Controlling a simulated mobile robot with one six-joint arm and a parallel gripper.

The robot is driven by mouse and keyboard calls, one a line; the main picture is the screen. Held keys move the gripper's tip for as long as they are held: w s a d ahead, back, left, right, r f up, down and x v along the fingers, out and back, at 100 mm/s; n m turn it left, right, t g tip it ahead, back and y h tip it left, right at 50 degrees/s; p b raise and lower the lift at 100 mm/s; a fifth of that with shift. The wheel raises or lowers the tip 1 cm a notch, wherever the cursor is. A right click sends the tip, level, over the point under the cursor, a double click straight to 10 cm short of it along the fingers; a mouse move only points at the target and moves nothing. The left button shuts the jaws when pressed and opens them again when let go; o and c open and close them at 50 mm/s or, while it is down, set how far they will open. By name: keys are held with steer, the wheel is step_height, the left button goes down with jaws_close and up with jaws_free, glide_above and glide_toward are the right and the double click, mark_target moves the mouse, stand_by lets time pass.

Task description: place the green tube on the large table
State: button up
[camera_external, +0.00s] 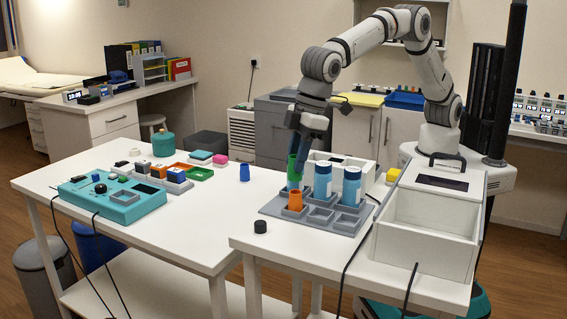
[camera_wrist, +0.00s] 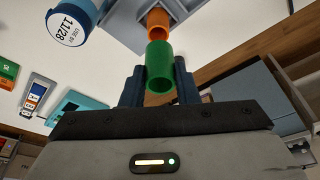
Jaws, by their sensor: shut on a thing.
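The green tube (camera_external: 294,171) is held upright between the fingers of my gripper (camera_external: 299,157), over the back left part of the grey rack (camera_external: 328,229). In the wrist view the green tube (camera_wrist: 163,72) sits between the two dark fingers of my gripper (camera_wrist: 160,84). I cannot tell whether its lower end is still in a rack slot. An orange tube (camera_external: 295,201) stands in the rack just in front of it and also shows in the wrist view (camera_wrist: 158,20). The large white table (camera_external: 190,228) is to the left of the rack's smaller table.
Two blue bottles (camera_external: 322,182) (camera_external: 351,187) stand in the rack to the right. A white bin (camera_external: 425,240) is at the far right. The large table holds a teal device (camera_external: 122,200), small blocks and a blue cup (camera_external: 244,173). Its front right is clear.

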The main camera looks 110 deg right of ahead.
steer(key=w+d+f+m, duration=0.1)
steer(key=w+d+f, duration=0.1)
steer(key=w+d, duration=0.5)
steer(key=w+d+f+m+h, duration=0.1)
steer(key=w+d+f, duration=0.15)
steer(key=d, duration=0.75)
steer(key=w+d+f+m, duration=0.2)
steer(key=w+d, duration=0.3)
steer(key=d, duration=0.4)
steer(key=f, duration=0.6)
steer(key=shift+s+d+f, duration=0.1)
steer(key=shift+d+f, duration=0.1)
steer(key=shift+d, duration=0.05)
steer(key=shift+f+p, duration=0.45)
steer(key=shift+f, duration=1.65)
steer(key=shift+f, duration=0.25)
steer(key=o, duration=1)
steer(key=shift+r, duration=0.1)
steer(key=shift+c, duration=0.2)
